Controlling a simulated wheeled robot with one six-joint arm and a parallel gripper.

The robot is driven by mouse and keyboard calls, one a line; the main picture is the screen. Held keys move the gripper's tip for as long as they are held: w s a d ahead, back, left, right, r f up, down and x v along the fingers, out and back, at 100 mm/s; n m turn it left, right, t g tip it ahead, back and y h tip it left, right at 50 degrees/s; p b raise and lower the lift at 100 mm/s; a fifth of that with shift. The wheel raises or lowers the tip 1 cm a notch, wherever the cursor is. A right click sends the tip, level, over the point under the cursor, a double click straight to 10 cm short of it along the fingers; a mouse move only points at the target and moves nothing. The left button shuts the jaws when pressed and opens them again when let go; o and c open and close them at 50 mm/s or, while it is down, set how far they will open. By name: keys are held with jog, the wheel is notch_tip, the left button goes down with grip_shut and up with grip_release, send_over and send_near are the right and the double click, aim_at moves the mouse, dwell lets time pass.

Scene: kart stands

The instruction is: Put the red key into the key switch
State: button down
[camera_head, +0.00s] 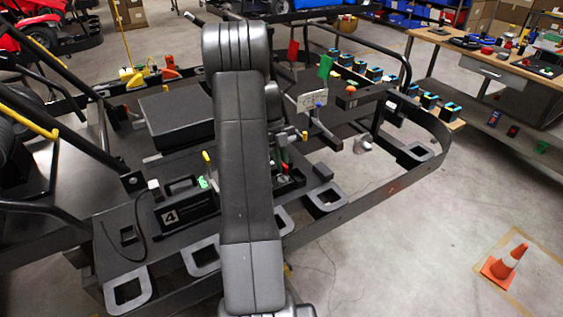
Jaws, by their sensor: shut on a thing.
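My arm stands across the middle of the camera_head view and hides much of the kart behind it. My gripper (282,157) shows only in part, just right of the arm, low over the kart's floor. It is shut on a small red thing (285,168), which looks like the red key. The key's shape is too small to make out. I cannot pick out the key switch for certain; it may be hidden by my arm or gripper. I cannot tell whether the key touches it.
The dark kart frame (345,208) surrounds the work area. A black box marked 4 (187,208) and a black seat block (176,120) lie left of my arm. A white panel (312,100) stands behind.

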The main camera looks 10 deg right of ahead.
jog(key=shift+f, duration=0.15)
jog(key=shift+f+b, duration=0.35)
jog(key=shift+f+b, duration=0.7)
jog(key=shift+f, duration=0.25)
jog(key=c, duration=1.4)
grip_release()
jog(key=shift+c, duration=0.2)
jog(key=b+v, duration=0.1)
jog(key=v, duration=1.3)
jog(key=shift+f, duration=0.1)
